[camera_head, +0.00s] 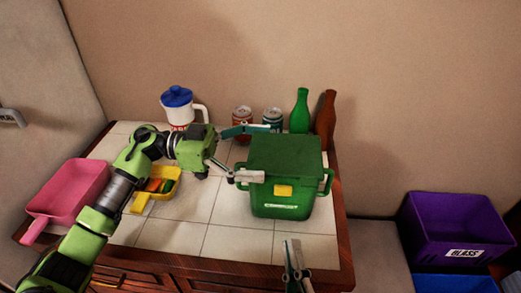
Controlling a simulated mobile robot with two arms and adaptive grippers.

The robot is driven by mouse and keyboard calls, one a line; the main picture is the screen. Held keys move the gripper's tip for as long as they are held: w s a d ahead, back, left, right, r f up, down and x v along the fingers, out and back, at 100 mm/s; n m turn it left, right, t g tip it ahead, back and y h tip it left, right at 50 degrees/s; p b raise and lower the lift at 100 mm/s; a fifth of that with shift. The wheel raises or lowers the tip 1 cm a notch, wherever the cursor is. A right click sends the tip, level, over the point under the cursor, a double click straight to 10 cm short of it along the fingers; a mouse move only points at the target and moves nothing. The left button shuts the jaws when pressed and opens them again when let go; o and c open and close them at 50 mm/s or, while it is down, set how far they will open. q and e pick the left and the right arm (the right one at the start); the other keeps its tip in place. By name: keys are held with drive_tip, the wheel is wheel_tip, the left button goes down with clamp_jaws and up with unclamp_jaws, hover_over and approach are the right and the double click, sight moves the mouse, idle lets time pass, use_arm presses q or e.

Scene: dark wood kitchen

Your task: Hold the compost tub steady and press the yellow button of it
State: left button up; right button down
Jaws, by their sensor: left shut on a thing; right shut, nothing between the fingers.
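The green compost tub (285,160) stands upright on the tiled counter, its lid down. Its yellow button (284,191) is on the front, above a small white label. My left gripper (246,153) comes in from the left. It is shut on the tub's left side, with one finger by the back edge and the other by the front left corner. The exact contact is partly hidden. My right gripper (295,250) is shut and empty, low in front of the tub and below the button, apart from it.
A pink pan (72,190), a yellow dustpan-like tray (160,186) with bits in it and a blue-lidded white jug (179,108) are left. Two cans (242,117), a green bottle (300,112) and a brown bottle (325,122) stand behind the tub. A purple bin (455,230) is right.

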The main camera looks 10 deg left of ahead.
sight(283, 190)
drive_tip(key=shift+w, duration=0.1)
idle(0.5)
drive_tip(key=w+f+g+y, duration=0.1)
drive_tip(key=w+a+f+g+y, duration=0.1)
drive_tip(key=f, duration=0.1)
drive_tip(key=shift+w+a+f+g, duration=0.15)
drive_tip(key=shift+a+g, duration=0.05)
drive_tip(key=shift+g, duration=0.2)
drive_tip(key=shift+a+f+g+y, duration=0.25)
drive_tip(key=shift+g+y, duration=0.15)
drive_tip(key=shift+y, duration=0.2)
drive_tip(key=shift+a+r+g+y, duration=0.2)
drive_tip(key=shift+r+g+y, duration=0.1)
drive_tip(key=shift+y, duration=0.3)
drive_tip(key=s+r+y, duration=0.4)
drive_tip(key=r+y, duration=0.1)
drive_tip(key=r, duration=0.1)
drive_tip(key=shift+d+r+n+g, duration=0.15)
drive_tip(key=shift+d+n+g, duration=0.15)
drive_tip(key=shift+n+g, duration=0.1)
drive_tip(key=w, duration=0.8)
drive_tip(key=shift+w, duration=0.35)
